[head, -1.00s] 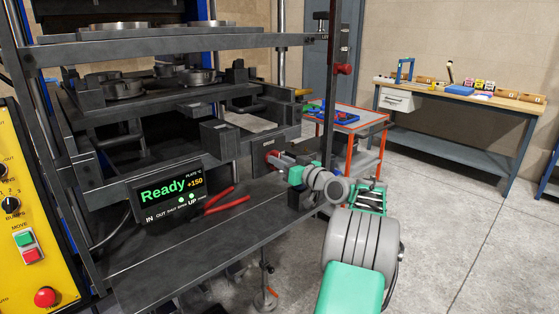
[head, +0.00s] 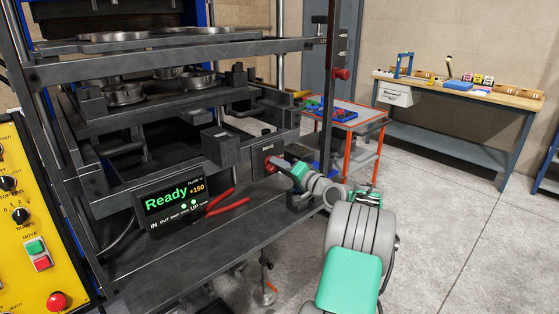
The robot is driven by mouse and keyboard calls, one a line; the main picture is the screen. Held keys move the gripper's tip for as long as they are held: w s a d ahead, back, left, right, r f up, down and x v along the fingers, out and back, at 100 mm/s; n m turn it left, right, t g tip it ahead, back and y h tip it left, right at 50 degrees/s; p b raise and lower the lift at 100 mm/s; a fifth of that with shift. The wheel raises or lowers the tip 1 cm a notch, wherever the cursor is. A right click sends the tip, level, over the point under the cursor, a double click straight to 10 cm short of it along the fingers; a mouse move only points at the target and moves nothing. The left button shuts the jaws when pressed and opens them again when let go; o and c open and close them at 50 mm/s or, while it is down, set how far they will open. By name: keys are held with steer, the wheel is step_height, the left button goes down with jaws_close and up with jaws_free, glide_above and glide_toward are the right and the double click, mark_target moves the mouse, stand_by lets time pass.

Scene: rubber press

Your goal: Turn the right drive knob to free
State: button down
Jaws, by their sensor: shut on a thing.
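The right drive knob (head: 270,165) is red and sits on the dark front face of the press, just below a small label (head: 267,148). My gripper (head: 279,167) is shut on the knob, reaching in from the right. The fingers cover part of the knob, so its pointer and exact setting cannot be read. The label's print is too small to read fully.
A display (head: 174,199) reading Ready and +150 stands on the press's front shelf (head: 200,250). Red-handled pliers (head: 228,201) lie beside it. A yellow control panel (head: 25,220) is at the left. An orange-framed cart (head: 350,118) and a workbench (head: 455,90) stand behind, right.

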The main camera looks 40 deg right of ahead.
steer(key=shift+f+m+p, duration=0.15)
steer(key=shift+m+p, duration=1.7)
steer(key=shift+m, duration=1.25)
steer(key=c, duration=1.3)
jaws_free()
steer(key=s+b, duration=0.1)
steer(key=s, duration=0.6)
steer(key=shift+s+d+b, duration=0.15)
steer(key=shift+s+b, duration=0.15)
steer(key=shift+s, duration=0.1)
